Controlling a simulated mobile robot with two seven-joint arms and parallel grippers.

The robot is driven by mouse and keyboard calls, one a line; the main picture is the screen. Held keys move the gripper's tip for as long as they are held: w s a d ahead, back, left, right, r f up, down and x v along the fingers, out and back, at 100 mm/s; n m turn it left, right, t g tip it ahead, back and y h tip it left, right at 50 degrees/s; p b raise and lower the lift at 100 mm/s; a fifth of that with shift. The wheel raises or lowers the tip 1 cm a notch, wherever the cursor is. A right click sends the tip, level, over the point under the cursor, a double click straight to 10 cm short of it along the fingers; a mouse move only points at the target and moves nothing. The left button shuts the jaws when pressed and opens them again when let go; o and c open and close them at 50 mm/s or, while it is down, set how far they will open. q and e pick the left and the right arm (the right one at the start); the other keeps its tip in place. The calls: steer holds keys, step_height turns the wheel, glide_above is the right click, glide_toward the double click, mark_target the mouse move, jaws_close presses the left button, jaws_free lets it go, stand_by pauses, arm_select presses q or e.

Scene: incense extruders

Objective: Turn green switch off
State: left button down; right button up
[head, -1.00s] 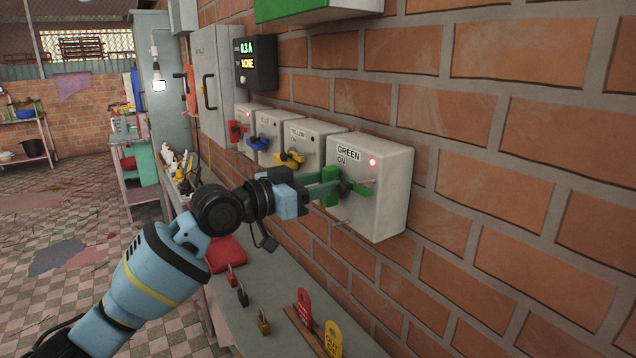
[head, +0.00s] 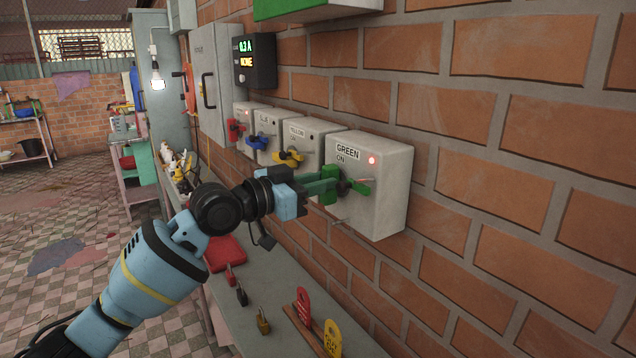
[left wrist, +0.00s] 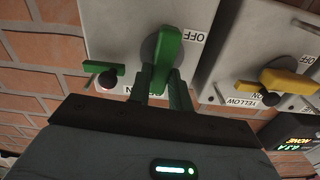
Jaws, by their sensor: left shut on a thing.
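The GREEN switch box (head: 385,205) is a grey box on the brick wall, nearest in the head view. It has a GREEN label, an ON mark and a lit red lamp (head: 372,160). Its green handle (head: 361,187) is partly hidden by the gripper. In the left wrist view the handle (left wrist: 168,50) stands between my fingers, with an OFF label to its right. My left gripper (left wrist: 164,88) is shut on this handle; it also shows in the head view (head: 326,188). My right gripper is out of view.
A yellow switch (head: 288,157), a blue switch (head: 257,142) and a red switch (head: 236,127) line the wall beyond. A dark display (head: 255,62) hangs above. The bench (head: 275,335) below holds padlocks and red and yellow tags.

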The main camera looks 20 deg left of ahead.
arm_select(q)
steer(key=m, duration=1.1)
steer(key=f+m, duration=0.1)
steer(key=m, duration=0.4)
steer(key=shift+s+d+m, duration=0.35)
steer(key=shift+d+m, duration=0.05)
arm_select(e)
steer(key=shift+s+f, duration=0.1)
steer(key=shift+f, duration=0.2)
arm_select(q)
steer(key=shift+f, duration=0.1)
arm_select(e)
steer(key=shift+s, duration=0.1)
arm_select(q)
steer(key=c, duration=1.3)
jaws_free()
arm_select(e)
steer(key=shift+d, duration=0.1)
arm_select(q)
steer(key=shift+s, duration=0.1)
